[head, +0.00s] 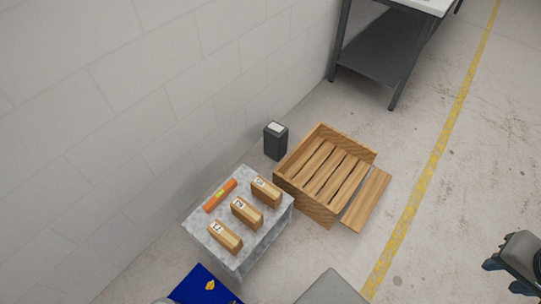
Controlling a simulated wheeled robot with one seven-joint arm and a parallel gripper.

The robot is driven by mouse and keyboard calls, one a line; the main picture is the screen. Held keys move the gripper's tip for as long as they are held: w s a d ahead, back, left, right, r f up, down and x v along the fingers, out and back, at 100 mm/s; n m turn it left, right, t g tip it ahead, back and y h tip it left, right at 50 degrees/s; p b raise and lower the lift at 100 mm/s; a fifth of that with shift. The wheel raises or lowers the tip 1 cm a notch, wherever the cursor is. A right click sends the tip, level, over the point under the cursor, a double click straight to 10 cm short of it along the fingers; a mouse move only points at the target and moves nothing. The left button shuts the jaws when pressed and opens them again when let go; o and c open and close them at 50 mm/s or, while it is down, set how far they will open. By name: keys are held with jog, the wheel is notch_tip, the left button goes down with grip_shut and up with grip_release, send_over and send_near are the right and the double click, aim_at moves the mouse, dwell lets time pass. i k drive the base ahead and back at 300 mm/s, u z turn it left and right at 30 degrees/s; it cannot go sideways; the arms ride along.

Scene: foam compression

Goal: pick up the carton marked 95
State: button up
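Three small tan cartons stand in a row on a grey speckled block (206,229). Each has a white label with dark print on top. The near carton (229,240) has a label that looks like 71. The labels of the middle carton (248,214) and the far carton (268,194) are too small to read surely, so I cannot tell which is marked 95. My gripper (504,277) is at the lower right edge, partly cut off, far from the cartons. Its two dark fingers look spread apart, with nothing seen between them.
An orange bar (220,196) lies beside the cartons. A dark bin (275,142) and a slatted wooden crate (280,180) stand behind, with a wooden panel (367,199) leaning at the crate. A wall runs along the left. A dark table (375,60) stands at the back. Floor at right is clear.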

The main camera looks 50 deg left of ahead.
aim_at(266, 192)
jog(key=u, duration=1.2)
jog(key=i, duration=1)
jog(key=u, duration=0.05)
